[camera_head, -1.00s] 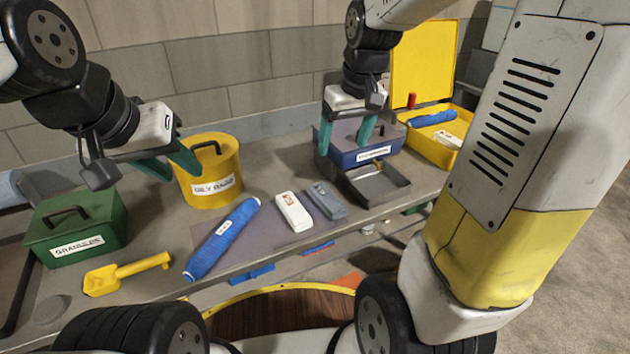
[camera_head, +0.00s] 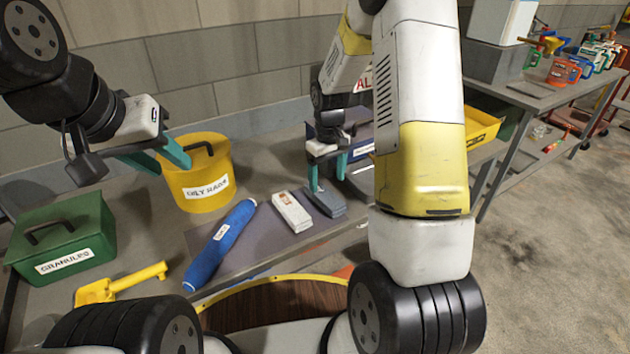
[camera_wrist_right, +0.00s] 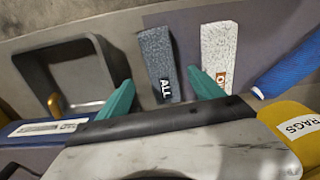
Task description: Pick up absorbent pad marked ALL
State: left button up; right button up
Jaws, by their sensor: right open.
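The grey absorbent pad marked ALL (camera_head: 325,202) lies on a dark mat on the bench, right beside a white pad (camera_head: 292,212). In the right wrist view the ALL pad (camera_wrist_right: 157,62) lies ahead of and between my two teal fingertips, with its label facing the camera. My right gripper (camera_head: 328,180) is open and empty above the pad's far end; it also shows in the right wrist view (camera_wrist_right: 163,92). One fingertip appears close to the white pad (camera_wrist_right: 219,52). My left gripper (camera_head: 166,162) is open and empty beside the yellow oily rags can.
A blue roll (camera_head: 220,245) lies left of the pads. The oily rags can (camera_head: 205,192), green granules box (camera_head: 62,240) and yellow scoop (camera_head: 120,285) stand further left. A grey tray (camera_wrist_right: 75,75) and blue bin (camera_wrist_right: 25,135) are close to my right gripper.

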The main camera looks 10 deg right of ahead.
aim_at(325, 194)
jog(key=shift+w+a+f, duration=0.1)
jog(key=shift+f, duration=1.3)
jog(key=shift+w+a+f, duration=0.1)
jog(key=shift+f, duration=1.25)
jog(key=c, duration=1.4)
jog(key=shift+r, duration=0.1)
jog(key=shift+c, duration=0.2)
